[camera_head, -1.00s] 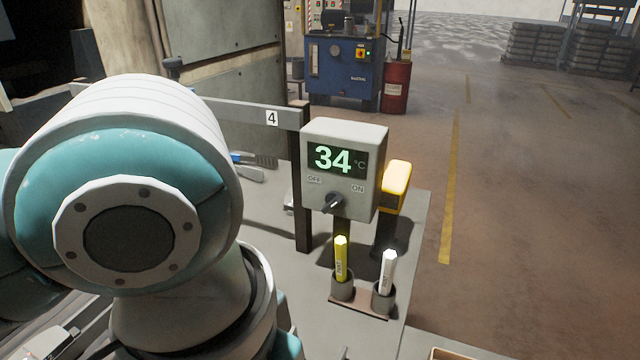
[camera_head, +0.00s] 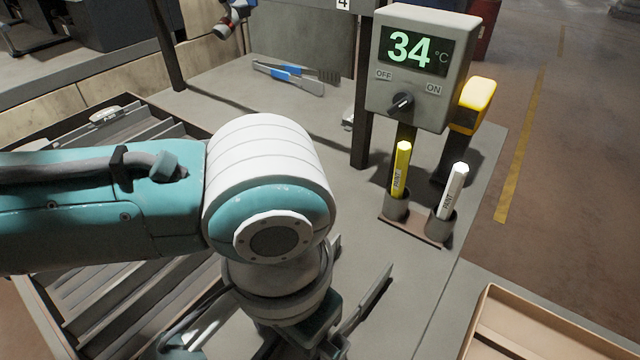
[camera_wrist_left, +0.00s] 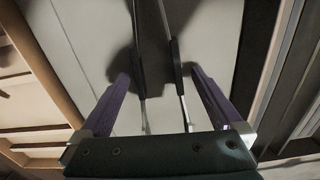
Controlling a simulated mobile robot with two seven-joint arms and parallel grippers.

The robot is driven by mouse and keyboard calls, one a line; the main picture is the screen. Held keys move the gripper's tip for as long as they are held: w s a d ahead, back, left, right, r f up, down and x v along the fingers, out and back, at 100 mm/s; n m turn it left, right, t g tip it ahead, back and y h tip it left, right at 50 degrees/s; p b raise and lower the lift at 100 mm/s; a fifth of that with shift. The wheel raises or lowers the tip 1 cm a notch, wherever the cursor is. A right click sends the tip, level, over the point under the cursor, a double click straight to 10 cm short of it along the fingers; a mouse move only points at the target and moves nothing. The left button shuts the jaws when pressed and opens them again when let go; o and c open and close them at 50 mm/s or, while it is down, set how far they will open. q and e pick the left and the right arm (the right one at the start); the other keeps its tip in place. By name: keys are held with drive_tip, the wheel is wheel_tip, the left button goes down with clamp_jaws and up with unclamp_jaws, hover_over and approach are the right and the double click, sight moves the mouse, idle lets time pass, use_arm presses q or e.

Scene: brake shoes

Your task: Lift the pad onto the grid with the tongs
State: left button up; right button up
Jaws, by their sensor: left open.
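My left gripper (camera_wrist_left: 160,95) is open, its two purplish fingers spread over the grey tabletop (camera_wrist_left: 85,25). Between and beyond them are two dark strips (camera_wrist_left: 176,62) with thin metal rods, like the legs of tongs. I cannot tell whether the fingers touch them. In the head view my left forearm and wrist hide most of this spot. The slatted metal grid (camera_head: 75,262) is at the left, partly behind my arm. A small pale piece (camera_head: 105,114) lies at its far corner; I cannot tell whether it is the pad.
A control box (camera_head: 420,65) reading 34 °C stands on a post right of my arm. Yellow (camera_head: 401,170) and white (camera_head: 453,190) paint markers stand in holders before it. A shallow tan box (camera_head: 490,310) is at lower right, also in the wrist view (camera_wrist_left: 40,75).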

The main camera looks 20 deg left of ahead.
use_arm(q)
clamp_jaws()
idle(0.8)
